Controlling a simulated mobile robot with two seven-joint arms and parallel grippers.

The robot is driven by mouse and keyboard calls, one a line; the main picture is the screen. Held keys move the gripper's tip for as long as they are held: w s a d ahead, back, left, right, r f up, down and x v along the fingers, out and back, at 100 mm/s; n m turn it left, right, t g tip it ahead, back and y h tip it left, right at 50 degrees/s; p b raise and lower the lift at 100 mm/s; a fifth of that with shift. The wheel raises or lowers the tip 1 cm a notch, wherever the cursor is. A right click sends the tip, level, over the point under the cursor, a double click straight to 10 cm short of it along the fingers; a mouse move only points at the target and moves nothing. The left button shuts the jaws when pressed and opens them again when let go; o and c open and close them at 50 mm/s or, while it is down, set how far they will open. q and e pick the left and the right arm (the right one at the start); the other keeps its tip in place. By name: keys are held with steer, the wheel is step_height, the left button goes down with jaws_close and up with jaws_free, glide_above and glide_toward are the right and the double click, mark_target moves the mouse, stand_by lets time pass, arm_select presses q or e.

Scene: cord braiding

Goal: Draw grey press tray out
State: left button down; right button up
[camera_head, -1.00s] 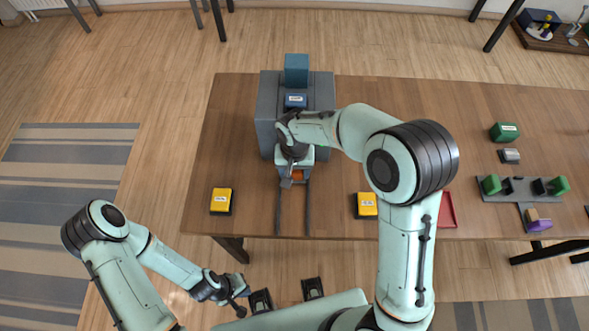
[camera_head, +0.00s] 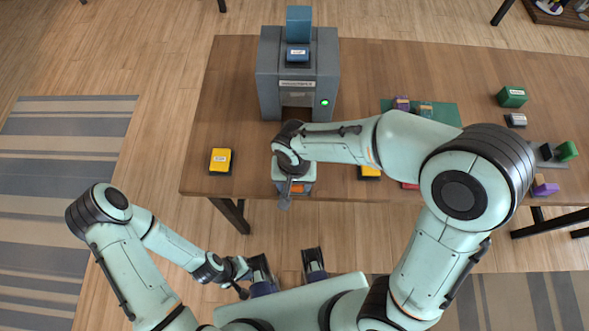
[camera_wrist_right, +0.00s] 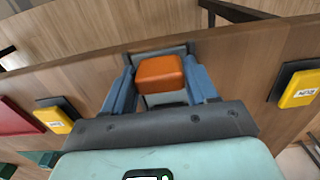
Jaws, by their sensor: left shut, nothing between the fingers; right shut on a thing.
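The grey press (camera_head: 268,92) stands at the back of the table with a dark opening low in its front. The grey press tray (camera_head: 308,187) is out in front of it, close to the table's front edge, with an orange piece (camera_head: 297,190) on it. My right gripper (camera_head: 290,190) is over the tray and shut on it. In the right wrist view the orange piece (camera_wrist_right: 160,72) shows between the blue fingers, with a grey rim beyond; the exact contact is hard to see. My left gripper (camera_head: 243,290) is shut and empty, low in front of the table.
A yellow box (camera_head: 220,160) lies left of the tray and another yellow box (camera_head: 370,172) lies right of it, partly behind my right arm. A green mat (camera_head: 445,113) with small blocks lies right of the press.

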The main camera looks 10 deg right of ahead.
steer(key=shift+s, duration=0.2)
steer(key=o, duration=1.4)
steer(key=shift+a, duration=0.1)
steer(key=shift+s, duration=0.15)
steer(key=shift+r, duration=0.1)
steer(key=shift+r, duration=0.3)
step_height(320, 180, up, 13)
steer(key=shift+f+p, duration=0.15)
steer(key=shift+p, duration=0.85)
